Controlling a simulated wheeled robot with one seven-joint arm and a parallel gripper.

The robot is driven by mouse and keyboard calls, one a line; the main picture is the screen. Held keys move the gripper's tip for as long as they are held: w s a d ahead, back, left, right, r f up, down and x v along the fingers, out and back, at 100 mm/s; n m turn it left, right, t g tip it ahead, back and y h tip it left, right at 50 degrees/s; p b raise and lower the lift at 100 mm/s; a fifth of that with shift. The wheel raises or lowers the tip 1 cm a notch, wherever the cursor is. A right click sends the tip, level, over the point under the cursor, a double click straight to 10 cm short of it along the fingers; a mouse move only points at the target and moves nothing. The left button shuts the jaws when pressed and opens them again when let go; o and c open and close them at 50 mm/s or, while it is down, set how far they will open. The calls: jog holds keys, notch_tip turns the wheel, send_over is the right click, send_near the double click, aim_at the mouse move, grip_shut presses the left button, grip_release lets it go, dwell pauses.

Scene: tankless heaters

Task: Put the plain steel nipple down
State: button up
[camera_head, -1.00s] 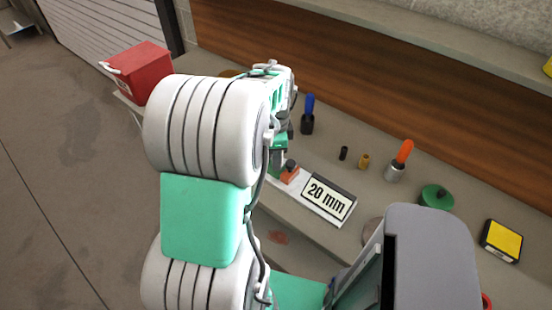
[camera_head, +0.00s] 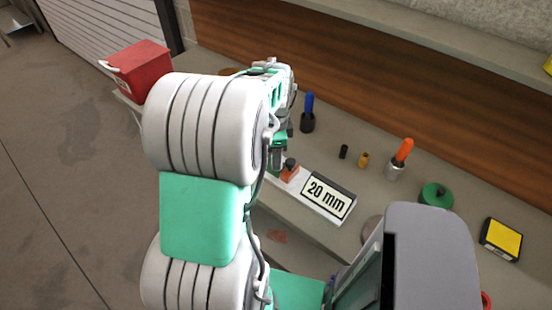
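My arm fills the middle left of the head view and reaches over the bench. My gripper (camera_head: 279,158) is partly visible beyond the arm, low near the left end of the sign marked 20 mm (camera_head: 327,197). Its fingertips are mostly hidden, so I cannot tell if they are open or shut. I cannot make out the plain steel nipple; it may be hidden behind my arm. A small black fitting (camera_head: 343,152) and a small brass fitting (camera_head: 363,160) stand upright on the bench, right of my gripper and apart from it.
An orange block with a dark top (camera_head: 289,171) sits beside the sign. A blue-handled tool (camera_head: 308,113), an orange-handled tool in a metal cup (camera_head: 398,160), a green round thing (camera_head: 436,195) and a yellow-black box (camera_head: 501,240) stand on the bench. A red toolbox (camera_head: 140,72) is at the left end.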

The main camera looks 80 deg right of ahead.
notch_tip(320, 180, up, 10)
jog(key=w+a+n, duration=0.4)
jog(key=w, duration=0.3)
jog(key=w+a+n, duration=0.3)
jog(key=w+n, duration=0.1)
jog(key=w, duration=0.3)
jog(key=w+a+n+t+h, duration=0.1)
jog(key=w+a+n, duration=0.8)
jog(key=a, duration=0.3)
jog(key=w+a+f+n+t+y, duration=0.1)
jog(key=w+a+n+t, duration=0.1)
jog(key=a+n, duration=1.2)
jog(key=a, duration=0.8)
jog(key=shift+w+f+n+b, duration=0.15)
jog(key=shift+f+n+b, duration=0.15)
jog(key=shift+f+n, duration=0.1)
